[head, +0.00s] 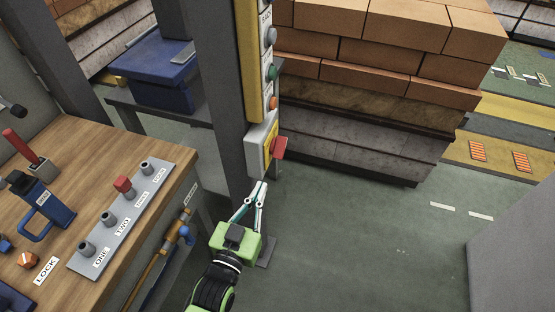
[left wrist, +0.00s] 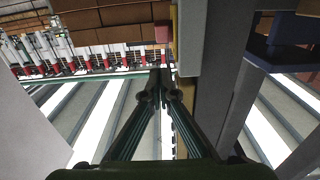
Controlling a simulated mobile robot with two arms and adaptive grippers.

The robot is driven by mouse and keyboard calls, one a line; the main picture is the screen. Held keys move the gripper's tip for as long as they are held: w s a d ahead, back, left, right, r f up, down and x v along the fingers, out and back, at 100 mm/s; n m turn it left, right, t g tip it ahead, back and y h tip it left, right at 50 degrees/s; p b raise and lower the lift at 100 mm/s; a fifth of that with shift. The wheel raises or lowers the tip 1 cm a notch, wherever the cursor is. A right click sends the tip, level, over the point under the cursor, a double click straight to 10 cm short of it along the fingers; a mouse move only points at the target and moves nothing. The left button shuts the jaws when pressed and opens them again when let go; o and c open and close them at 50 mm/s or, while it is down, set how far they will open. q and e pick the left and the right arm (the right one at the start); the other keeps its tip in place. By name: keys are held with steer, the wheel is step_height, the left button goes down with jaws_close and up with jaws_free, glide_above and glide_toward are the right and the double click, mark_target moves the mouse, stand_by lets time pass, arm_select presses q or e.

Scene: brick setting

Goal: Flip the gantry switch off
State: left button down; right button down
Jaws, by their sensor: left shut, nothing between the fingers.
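A grey post carries a tall yellow-edged control panel (head: 252,55) with several round knobs and buttons. Below it is a pale switch box (head: 258,150) with a yellow face and a red handle (head: 280,147) jutting right. No label naming the gantry switch can be read. My left gripper (head: 264,184) is shut and empty, a little below the red handle and apart from it. In the left wrist view the shut fingertips (left wrist: 160,74) point toward the post, with a red part (left wrist: 162,31) just beyond them. My right gripper is not in view.
A wooden workbench (head: 90,135) at left holds a metal strip of labelled knobs (head: 125,215), a blue clamp-like tool (head: 42,205) and a red-handled lever (head: 20,145). Stacked bricks (head: 390,50) stand behind the post. The green floor (head: 370,240) at right is clear.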

arm_select(q)
steer(key=p, duration=0.2)
glide_toward(280, 151)
step_height(280, 151, up, 3)
steer(key=w, duration=0.2)
steer(key=shift+w+d+f, duration=0.5)
steer(key=shift+w+f, duration=0.25)
steer(key=shift+w, duration=0.15)
steer(key=shift+w+d+f, duration=0.5)
steer(key=shift+w+f, duration=0.2)
steer(key=shift+w, duration=0.15)
